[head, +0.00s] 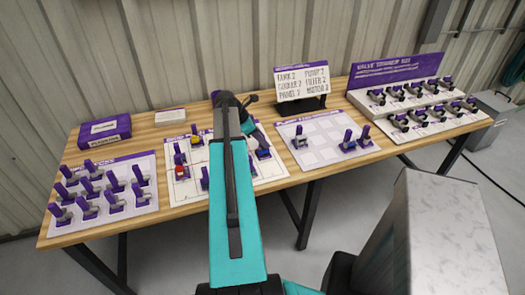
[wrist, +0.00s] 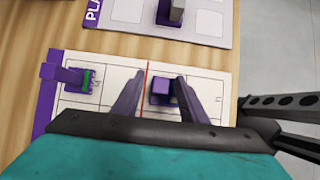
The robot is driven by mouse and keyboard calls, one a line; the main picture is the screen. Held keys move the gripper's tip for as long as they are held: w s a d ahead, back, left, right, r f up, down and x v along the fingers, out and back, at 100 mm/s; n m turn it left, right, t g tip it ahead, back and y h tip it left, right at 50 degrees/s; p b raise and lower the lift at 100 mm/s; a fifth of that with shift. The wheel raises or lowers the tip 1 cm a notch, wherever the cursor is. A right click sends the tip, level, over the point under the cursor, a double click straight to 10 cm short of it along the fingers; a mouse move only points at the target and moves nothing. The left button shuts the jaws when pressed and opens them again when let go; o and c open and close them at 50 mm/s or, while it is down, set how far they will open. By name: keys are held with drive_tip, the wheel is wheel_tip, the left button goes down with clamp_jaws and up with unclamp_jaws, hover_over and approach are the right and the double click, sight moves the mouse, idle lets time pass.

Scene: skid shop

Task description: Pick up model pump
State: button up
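Several small purple-based models stand on the middle white sheet (head: 236,183) on the wooden table in the head view. One has a yellow top (head: 195,138), one a red part (head: 181,171), and one is dark blue (head: 263,152). Which one is the pump I cannot tell. In the wrist view, my gripper (wrist: 160,78) is open, its two fingers apart, with a purple block-topped model (wrist: 160,91) showing between them; contact is unclear. A purple model with a green part (wrist: 77,78) stands left of the fingers. In the head view my arm hides part of the sheet and its models.
A left sheet (head: 152,165) holds several models. A stepped valve stand (head: 352,95) is at the far right. A sign (head: 302,84), a purple box (head: 104,130) and a card (head: 171,117) stand at the back.

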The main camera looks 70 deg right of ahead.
drive_tip(key=shift+c, duration=0.4)
clamp_jaws()
drive_tip(key=shift+r, duration=0.15)
drive_tip(key=shift+r+b, duration=1.1)
drive_tip(key=shift+r, duration=3.75)
drive_tip(key=shift+w, duration=0.1)
